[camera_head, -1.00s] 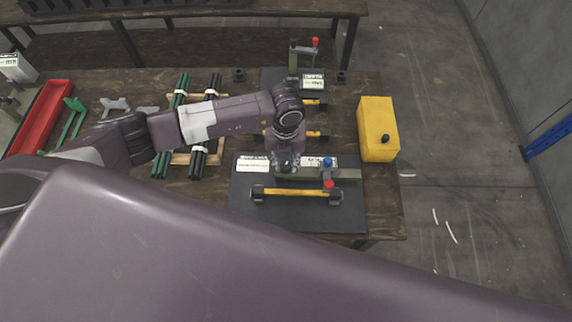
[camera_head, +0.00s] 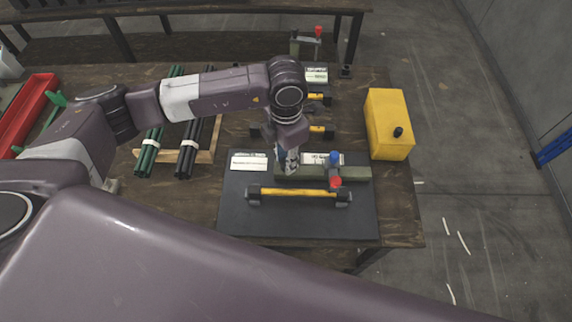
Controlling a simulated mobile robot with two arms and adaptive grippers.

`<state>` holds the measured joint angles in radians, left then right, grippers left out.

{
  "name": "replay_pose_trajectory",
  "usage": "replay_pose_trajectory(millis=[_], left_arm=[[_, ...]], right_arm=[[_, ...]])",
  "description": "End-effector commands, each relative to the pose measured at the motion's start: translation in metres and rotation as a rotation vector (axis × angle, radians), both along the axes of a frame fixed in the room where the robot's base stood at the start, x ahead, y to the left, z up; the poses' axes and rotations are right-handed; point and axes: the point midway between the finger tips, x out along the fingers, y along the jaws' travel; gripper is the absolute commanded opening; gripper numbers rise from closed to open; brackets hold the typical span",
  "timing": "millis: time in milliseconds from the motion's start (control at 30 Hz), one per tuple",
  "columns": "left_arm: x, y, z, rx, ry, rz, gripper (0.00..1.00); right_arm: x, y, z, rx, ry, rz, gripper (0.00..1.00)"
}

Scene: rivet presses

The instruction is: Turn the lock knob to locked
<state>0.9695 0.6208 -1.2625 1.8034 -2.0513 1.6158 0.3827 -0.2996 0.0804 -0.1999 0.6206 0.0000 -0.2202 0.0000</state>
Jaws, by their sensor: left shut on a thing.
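A rivet press with an olive-green bar (camera_head: 352,173) lies on a dark mat (camera_head: 250,217). Near the bar's right half are a blue knob (camera_head: 334,157) and a red knob (camera_head: 335,182). My left gripper (camera_head: 288,168) points down at the bar's left end and is shut on the lock knob there. The gripper hides nearly all of that knob, so I cannot tell which way it is turned. My right gripper is out of view.
A yellow-handled bar with black ends (camera_head: 295,192) lies in front of the press. White label cards (camera_head: 249,163) stand behind it. A yellow box (camera_head: 389,126) stands at right. Green and black rod bundles (camera_head: 190,150) lie at left behind my arm.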

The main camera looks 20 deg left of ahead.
Motion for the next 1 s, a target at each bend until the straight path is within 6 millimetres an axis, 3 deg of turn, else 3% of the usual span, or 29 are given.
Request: replay_pose_trajectory(millis=[100,400,1000], left_arm=[[0.002,0.0,-0.004,0.0,-0.006,-0.091,0.0],[0.002,0.0,-0.001,-0.001,-0.006,-0.261,0.0],[0.002,0.001,0.002,0.0,-0.006,-0.332,0.0]], right_arm=[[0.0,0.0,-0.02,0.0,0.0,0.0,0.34],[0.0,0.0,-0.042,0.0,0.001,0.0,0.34],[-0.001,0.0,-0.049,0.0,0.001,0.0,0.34]])
